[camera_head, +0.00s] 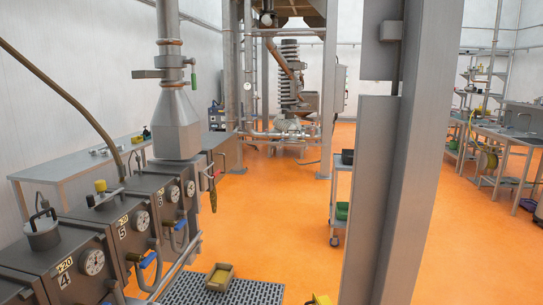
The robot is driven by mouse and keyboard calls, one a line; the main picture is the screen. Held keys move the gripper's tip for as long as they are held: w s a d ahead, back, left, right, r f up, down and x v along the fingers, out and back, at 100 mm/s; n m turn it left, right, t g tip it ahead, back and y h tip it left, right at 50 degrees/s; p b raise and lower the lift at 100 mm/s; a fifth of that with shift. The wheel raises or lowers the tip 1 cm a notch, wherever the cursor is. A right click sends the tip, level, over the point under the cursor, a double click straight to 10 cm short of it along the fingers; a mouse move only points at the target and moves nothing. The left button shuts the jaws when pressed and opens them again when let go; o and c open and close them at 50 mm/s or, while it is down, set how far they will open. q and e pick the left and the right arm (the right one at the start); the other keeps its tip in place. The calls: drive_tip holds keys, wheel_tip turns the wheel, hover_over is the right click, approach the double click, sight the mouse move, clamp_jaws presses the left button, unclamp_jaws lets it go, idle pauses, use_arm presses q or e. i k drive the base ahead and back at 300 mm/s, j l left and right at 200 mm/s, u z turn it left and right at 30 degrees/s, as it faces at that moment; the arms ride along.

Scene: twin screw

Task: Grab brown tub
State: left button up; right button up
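A small brown tub (220,277) with an open top and a yellowish inside sits near the bottom middle of the head view. It rests on a dark grey grated platform (262,292) beside the machine. Its rim and inside show, and nothing covers it. Neither of my grippers is in view.
A grey machine with gauges (92,262) and a metal rail stands left of the tub. A thick grey column (405,160) rises to the right. A yellow object (320,299) is cut off at the bottom edge. Orange floor (280,225) is clear beyond the platform.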

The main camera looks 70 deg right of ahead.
sight(218, 279)
drive_tip(key=z, duration=2)
